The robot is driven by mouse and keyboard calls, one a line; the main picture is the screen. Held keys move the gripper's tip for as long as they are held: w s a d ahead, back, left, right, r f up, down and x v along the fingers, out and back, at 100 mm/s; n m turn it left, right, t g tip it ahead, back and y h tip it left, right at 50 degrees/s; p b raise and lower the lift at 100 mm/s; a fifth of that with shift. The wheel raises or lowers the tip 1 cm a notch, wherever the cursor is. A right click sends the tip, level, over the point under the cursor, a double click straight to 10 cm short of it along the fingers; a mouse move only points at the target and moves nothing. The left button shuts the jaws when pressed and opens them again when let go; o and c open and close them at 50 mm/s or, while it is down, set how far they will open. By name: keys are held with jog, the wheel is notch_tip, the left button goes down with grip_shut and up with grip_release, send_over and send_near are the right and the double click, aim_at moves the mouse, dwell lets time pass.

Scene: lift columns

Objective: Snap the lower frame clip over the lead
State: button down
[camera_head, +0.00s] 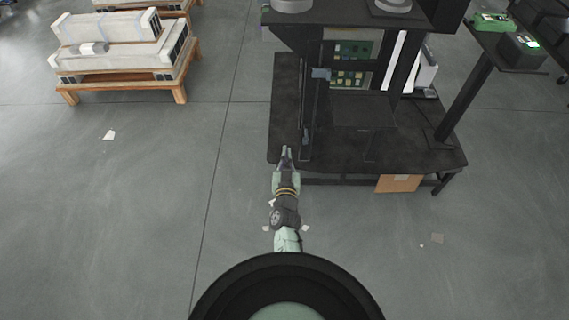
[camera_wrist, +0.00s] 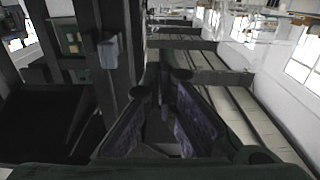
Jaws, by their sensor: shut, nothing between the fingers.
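My gripper (camera_head: 287,152) is at the front left edge of the dark workbench, beside the upright black frame post (camera_head: 307,112). In the wrist view its fingers (camera_wrist: 163,65) come together at the tips, shut and empty. A small blue-grey block (camera_head: 320,73) sits high on the post; it also shows in the wrist view (camera_wrist: 108,52), left of the fingers and apart from them. A small dark-blue part (camera_head: 307,135) sits low on the post, close to my gripper; it may be the lower clip, but its shape is too small to tell. I cannot make out the lead.
The dark bench base (camera_head: 430,157) spreads right of the post. Panels with circuit boards (camera_head: 348,78) stand behind it. A cardboard box (camera_head: 398,183) lies under the bench. A pallet (camera_head: 125,88) with pale units stands at the far left. The floor left of the bench is open.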

jog(key=w+d+b, duration=0.1)
jog(key=w+b, duration=0.4)
jog(key=w, duration=0.1)
jog(key=shift+w, duration=0.35)
jog(key=shift+d+b, duration=0.25)
jog(key=shift+b, duration=0.1)
